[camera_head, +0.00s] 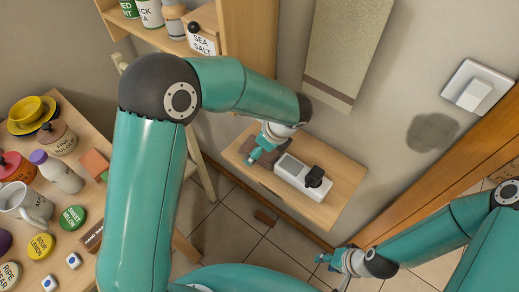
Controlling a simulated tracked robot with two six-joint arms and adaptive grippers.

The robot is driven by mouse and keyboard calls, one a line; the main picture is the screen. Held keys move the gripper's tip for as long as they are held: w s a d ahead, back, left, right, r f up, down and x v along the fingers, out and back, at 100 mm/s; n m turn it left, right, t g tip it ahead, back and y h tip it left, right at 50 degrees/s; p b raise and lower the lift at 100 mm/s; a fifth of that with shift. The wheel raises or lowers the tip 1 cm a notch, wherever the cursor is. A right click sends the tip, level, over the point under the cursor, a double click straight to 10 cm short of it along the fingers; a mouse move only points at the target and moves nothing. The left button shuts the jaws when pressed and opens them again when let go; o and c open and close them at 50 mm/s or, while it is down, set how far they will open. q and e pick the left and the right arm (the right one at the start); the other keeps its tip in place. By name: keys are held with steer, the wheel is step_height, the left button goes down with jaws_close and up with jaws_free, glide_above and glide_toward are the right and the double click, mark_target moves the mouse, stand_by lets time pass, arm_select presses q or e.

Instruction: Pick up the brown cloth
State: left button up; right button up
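The brown cloth (273,157) looks like a dark brown patch on a small wooden wall shelf (333,200), left of a white box-like device. My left gripper (255,156) reaches down over the cloth, its teal fingers at or just above it and covering part of it. I cannot tell whether the fingers touch or hold the cloth. My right gripper (330,270) is low in the picture, in front of the shelf and apart from it. Its fingers look spread and empty.
The white device (303,178) with a black top stands beside the cloth. A crowded wooden table (70,108) with jars, a pitcher and cups is at the left. A rack (120,22) holds containers above. A wall switch (478,88) and wooden trim are at the right.

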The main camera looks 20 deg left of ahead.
arm_select(q)
steer(key=shift+f, duration=0.25)
stand_by(0.3)
steer(key=c, duration=1.1)
steer(key=shift+r, duration=0.1)
steer(key=shift+c, duration=0.2)
steer(key=shift+r, duration=0.3)
steer(key=shift+s+r, duration=0.15)
steer(key=shift+r, duration=0.05)
step_height(320, 180, up, 7)
steer(key=shift+f, duration=0.15)
steer(key=s+a+b, duration=0.2)
steer(key=s+a, duration=0.1)
steer(key=s, duration=0.6)
steer(key=s+a+b, duration=0.1)
steer(key=s+a, duration=0.2)
steer(key=s, duration=0.6)
steer(key=shift+s+a+f+b, duration=0.15)
steer(key=shift+s+a+b, duration=0.15)
steer(key=shift+a+b, duration=0.1)
